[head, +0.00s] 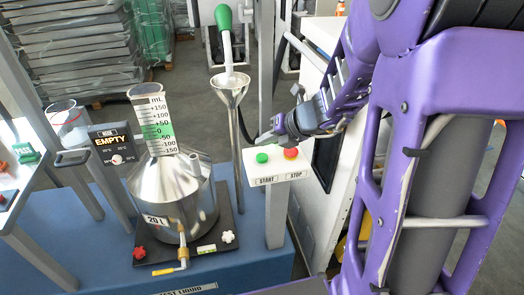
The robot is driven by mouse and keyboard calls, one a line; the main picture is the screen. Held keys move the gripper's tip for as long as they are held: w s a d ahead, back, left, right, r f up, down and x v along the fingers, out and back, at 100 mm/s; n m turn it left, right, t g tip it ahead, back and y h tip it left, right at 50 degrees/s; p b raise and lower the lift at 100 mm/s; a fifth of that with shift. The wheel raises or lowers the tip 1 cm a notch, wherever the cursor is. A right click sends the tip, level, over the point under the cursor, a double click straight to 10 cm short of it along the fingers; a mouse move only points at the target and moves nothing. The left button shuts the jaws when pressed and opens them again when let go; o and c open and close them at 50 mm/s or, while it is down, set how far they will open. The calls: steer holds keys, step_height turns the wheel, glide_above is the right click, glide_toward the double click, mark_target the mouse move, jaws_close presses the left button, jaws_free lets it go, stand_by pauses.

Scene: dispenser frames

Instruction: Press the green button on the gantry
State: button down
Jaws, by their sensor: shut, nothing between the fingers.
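A white panel (277,178) on a grey post carries a green button (262,158) above the word START. A red button (291,153) sits beside it above STOP. My purple arm reaches in from the right. My gripper (266,137) is shut and empty, pointing left. In the picture it is just above and behind the two buttons. I see a small gap between it and the green button; its depth is hard to tell.
A steel 20 L vessel (172,200) with a graduated neck stands on a dark board on the blue table (110,250). A steel funnel (229,90) on a tall stem stands left of the panel. An EMPTY mode sign (112,143) is at left.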

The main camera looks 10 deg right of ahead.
mark_target(265, 158)
steer(key=shift+r+p, duration=1.2)
steer(key=shift+r, duration=0.35)
steer(key=shift+f, duration=0.1)
